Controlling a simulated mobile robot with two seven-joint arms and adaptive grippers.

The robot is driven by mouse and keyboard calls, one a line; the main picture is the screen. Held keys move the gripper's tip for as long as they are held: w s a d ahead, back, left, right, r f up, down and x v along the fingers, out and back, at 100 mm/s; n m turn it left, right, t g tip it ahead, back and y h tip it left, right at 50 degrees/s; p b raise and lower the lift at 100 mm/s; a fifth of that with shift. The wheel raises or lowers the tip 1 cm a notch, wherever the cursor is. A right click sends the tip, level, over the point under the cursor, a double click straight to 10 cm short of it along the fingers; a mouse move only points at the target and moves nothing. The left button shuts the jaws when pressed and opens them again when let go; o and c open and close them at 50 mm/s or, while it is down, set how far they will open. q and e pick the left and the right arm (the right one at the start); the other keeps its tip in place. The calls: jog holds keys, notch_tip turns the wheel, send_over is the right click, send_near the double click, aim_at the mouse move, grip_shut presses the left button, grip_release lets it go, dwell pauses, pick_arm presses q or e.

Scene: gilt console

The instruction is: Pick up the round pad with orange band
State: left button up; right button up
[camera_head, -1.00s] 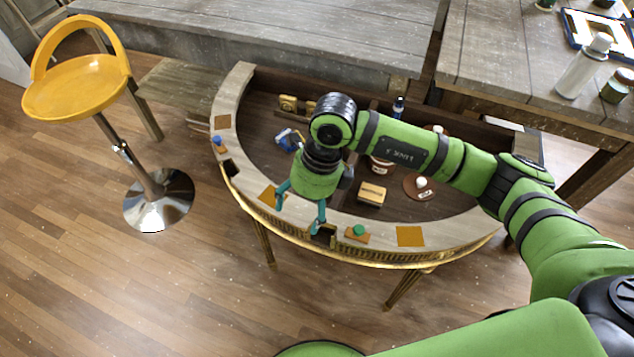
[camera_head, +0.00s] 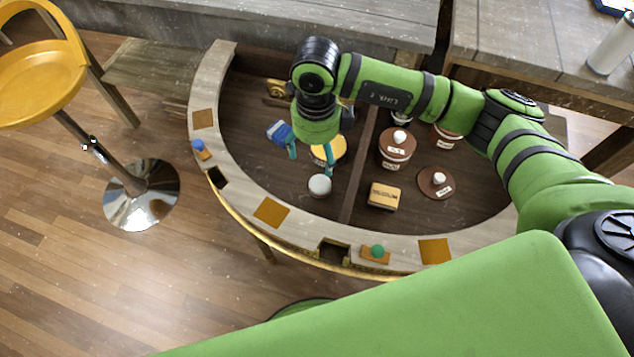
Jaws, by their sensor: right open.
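A round thing with a yellow-orange rim (camera_head: 336,150), probably the round pad with orange band, lies on the dark surface inside the curved console. My right gripper (camera_head: 311,163) is above it, pointing down, and covers part of it. Its two teal fingers are apart with nothing held between them. I cannot tell how high the fingertips are above the pad. A small white round piece (camera_head: 320,185) lies just in front of the fingers. My left gripper is not in view.
The console's pale raised rim (camera_head: 225,205) curves around the front.

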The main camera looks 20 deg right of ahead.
jog(key=b, duration=0.4)
send_over(319, 183)
jog(key=f, duration=0.4)
jog(key=shift+a+f, duration=0.25)
jog(key=shift+f, duration=0.1)
notch_tip(319, 183, down, 3)
jog(key=shift+w+d+r+p, duration=0.1)
jog(key=shift+r+p, duration=0.1)
jog(key=shift+p, duration=0.1)
jog(key=f, duration=0.2)
jog(key=f+p, duration=0.1)
jog(key=f, duration=0.1)
jog(key=shift+d+f, duration=0.2)
jog(key=shift+f, duration=0.3)
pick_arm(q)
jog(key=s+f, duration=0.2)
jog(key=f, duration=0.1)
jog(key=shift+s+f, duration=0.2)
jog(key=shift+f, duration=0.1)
pick_arm(e)
jog(key=c, duration=1)
